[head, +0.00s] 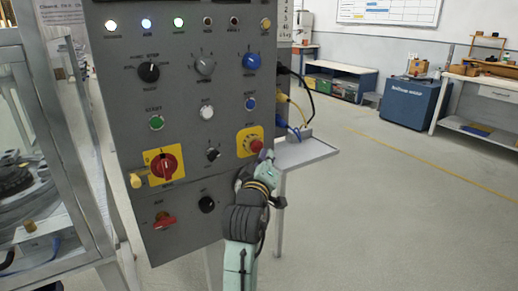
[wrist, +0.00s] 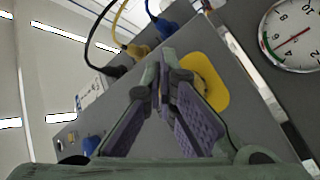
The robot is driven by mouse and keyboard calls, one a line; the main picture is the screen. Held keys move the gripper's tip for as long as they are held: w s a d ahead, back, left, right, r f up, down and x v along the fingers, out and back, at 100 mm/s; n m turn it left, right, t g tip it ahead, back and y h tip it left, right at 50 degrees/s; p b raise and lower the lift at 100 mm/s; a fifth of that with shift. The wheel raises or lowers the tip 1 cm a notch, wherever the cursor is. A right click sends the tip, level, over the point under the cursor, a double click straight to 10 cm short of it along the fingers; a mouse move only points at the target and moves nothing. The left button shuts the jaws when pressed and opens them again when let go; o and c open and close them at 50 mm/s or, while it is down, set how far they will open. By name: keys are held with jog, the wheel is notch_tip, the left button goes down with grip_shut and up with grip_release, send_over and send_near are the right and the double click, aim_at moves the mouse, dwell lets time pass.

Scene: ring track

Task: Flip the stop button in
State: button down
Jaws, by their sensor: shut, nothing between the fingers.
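The red stop button (head: 256,146) sits on a yellow plate (head: 243,138) at the right edge of the grey control panel. My gripper (head: 265,156) is shut and empty, its tips close to the lower right of the button. I cannot tell if they touch it. In the wrist view the shut fingertips (wrist: 170,62) lie in front of the yellow plate (wrist: 212,82), and the button is hidden behind them.
The panel (head: 115,115) carries several knobs and buttons, including a red rotary switch (head: 163,166). A small shelf (head: 305,151) and plugged cables (head: 300,100) stick out to its right. A round gauge (wrist: 293,35) shows in the wrist view. The floor at right is open.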

jog(key=shift+w+a, duration=0.25)
jog(key=shift+w, duration=0.1)
jog(key=shift+w+a, duration=0.3)
jog(key=shift+w, duration=0.15)
dwell(0.9)
jog(key=shift+s+d+p, duration=0.1)
jog(key=shift+s+p, duration=0.05)
jog(key=shift+p, duration=0.15)
jog(key=shift+s+d, duration=0.45)
jog(key=shift+s, duration=0.2)
jog(key=shift+s+d+p, duration=0.35)
jog(key=shift+s+d, duration=0.4)
jog(key=shift+s, duration=0.3)
jog(key=shift+s+d+p, duration=0.35)
jog(key=shift+s+d, duration=0.35)
jog(key=shift+s, duration=0.3)
